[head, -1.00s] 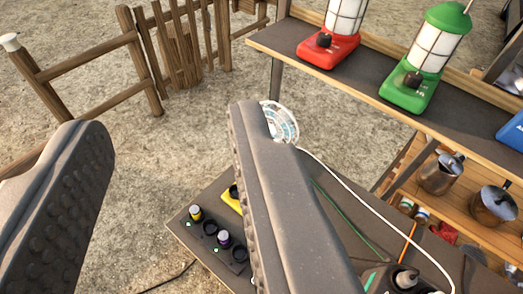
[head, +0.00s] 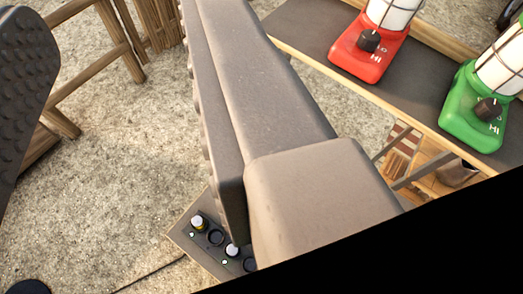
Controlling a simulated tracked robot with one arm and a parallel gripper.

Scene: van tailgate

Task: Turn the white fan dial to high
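The white fan and its dial do not show now; my right finger covers much of the middle of the view. My gripper (head: 125,70) is open, with one ridged grey finger at the left edge and the other across the middle. Nothing shows held between the fingers, only gravel ground and fence beyond them.
A red lantern (head: 358,58) and a green lantern (head: 470,120), each with a black knob, stand on a dark shelf (head: 305,30) at upper right. A low dark board (head: 183,236) with small knobs lies below. A wooden fence (head: 75,85) stands upper left. Black fills the lower right.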

